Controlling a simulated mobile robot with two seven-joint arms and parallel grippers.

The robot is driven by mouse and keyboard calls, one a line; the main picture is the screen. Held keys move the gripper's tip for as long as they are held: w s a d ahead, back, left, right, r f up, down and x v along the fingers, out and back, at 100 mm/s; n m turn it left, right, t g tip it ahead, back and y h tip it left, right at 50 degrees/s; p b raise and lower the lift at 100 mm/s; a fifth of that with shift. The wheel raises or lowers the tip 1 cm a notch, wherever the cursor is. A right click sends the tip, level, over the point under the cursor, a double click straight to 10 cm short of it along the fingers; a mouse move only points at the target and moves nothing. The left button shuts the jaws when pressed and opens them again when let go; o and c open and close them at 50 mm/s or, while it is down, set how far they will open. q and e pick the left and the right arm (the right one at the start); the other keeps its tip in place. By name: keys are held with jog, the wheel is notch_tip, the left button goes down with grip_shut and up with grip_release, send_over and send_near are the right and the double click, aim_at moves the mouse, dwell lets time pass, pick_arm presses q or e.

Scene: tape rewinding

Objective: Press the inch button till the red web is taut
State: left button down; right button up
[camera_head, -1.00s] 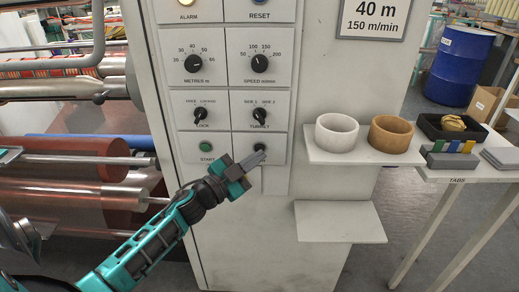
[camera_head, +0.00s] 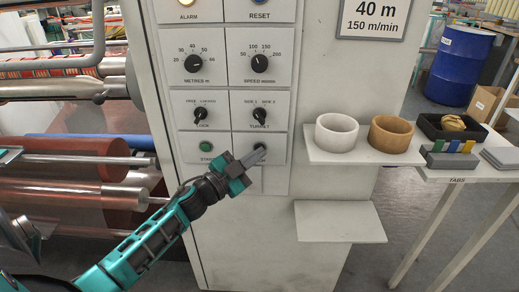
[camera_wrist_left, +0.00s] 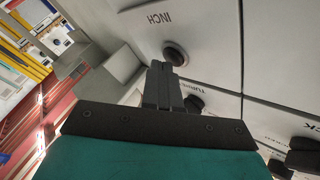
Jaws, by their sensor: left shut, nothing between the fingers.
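The inch button (camera_wrist_left: 175,54) is a round dark button beside the label INCH on the pale panel in the left wrist view. In the head view my gripper mostly covers it. My left gripper (camera_head: 258,154) is shut and empty, with its fingertips at the button. In the left wrist view the closed fingertips (camera_wrist_left: 160,66) are close to the button's edge; I cannot tell whether they touch it. The red web (camera_head: 70,197) runs around rollers at the left of the head view; I cannot tell how tight it is. My right gripper is not in view.
The green start button (camera_head: 206,146) and the turret knob (camera_head: 260,115) are close to my gripper on the panel. A shelf with a white ring (camera_head: 336,133) and a brown ring (camera_head: 390,134) stands to the right. An empty lower shelf (camera_head: 340,222) is below.

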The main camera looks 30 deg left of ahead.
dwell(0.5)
pick_arm(q)
jog(key=shift+s+d+p, duration=0.35)
jog(key=shift+s, duration=0.25)
jog(key=s+d, duration=0.1)
jog(key=s+p, duration=0.1)
jog(key=s+d, duration=0.1)
jog(key=s, duration=0.1)
jog(key=shift+s+d+p, duration=0.1)
jog(key=shift+d+p, duration=0.2)
jog(key=shift+p, duration=0.1)
dwell(0.7)
